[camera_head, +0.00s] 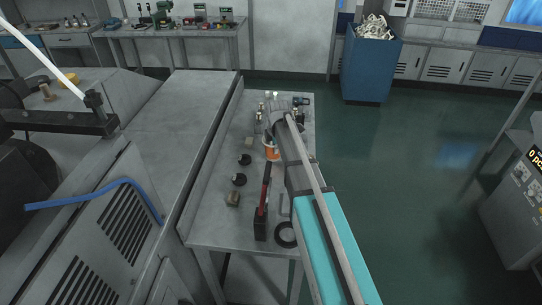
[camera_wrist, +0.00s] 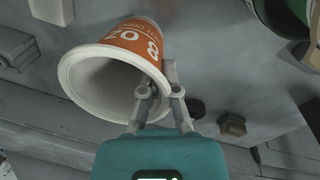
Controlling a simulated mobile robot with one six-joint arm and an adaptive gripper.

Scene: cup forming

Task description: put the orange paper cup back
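The orange paper cup (camera_wrist: 135,38) has a white rim and an orange band marked "8 OZ". In the wrist view its open mouth faces the camera. My gripper (camera_wrist: 158,80) has one finger inside the mouth and the other outside, with the cup wall pinched between them. In the head view the cup shows as a small orange and white patch (camera_head: 271,153) over the narrow metal table (camera_head: 210,222), partly hidden by my arm. I cannot tell whether its base touches the table.

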